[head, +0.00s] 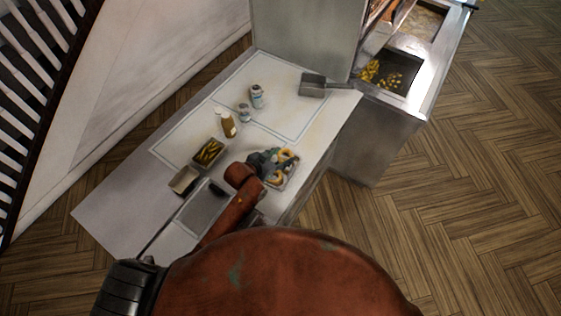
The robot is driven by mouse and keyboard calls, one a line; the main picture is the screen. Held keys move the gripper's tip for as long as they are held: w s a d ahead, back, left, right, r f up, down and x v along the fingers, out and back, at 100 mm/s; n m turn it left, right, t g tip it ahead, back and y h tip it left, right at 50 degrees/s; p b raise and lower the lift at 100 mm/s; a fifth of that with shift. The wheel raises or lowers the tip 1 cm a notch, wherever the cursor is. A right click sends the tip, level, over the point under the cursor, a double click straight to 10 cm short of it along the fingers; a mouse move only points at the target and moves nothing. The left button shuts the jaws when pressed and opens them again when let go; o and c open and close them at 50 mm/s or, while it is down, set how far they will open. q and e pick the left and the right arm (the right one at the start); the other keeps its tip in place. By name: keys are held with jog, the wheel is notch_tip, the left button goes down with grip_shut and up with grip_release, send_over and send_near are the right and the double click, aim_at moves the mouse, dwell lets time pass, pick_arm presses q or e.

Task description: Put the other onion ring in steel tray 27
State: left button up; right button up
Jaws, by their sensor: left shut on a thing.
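My left gripper (268,161) is over a small steel tray (291,178) near the right edge of the worktop. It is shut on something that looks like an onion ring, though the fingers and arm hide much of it. Golden onion rings (286,154) show at the fingertips and in that tray. I cannot tell whether the held ring touches the tray. No tray number is readable. My right gripper is not in view.
A tray of green-brown food (208,152), a small box-like tray (184,180) and a grey flat tray (205,207) stand to the left. A bottle (228,125), two jars (256,96) and a steel container (312,85) stand further back. The fryer (405,104) is at upper right.

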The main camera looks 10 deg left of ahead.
aim_at(281, 161)
pick_arm(q)
jog(key=shift+s+a+f, duration=0.1)
jog(key=shift+s+f, duration=0.05)
jog(key=shift+f, duration=0.8)
jog(key=shift+s+a+f, duration=0.1)
jog(key=shift+f, duration=0.85)
jog(key=shift+f, duration=0.1)
jog(key=o, duration=0.6)
jog(key=shift+s+a+r, duration=0.1)
jog(key=shift+r, duration=0.1)
jog(key=v, duration=1.1)
jog(key=shift+s+a+r, duration=0.15)
jog(key=shift+s+r, duration=0.1)
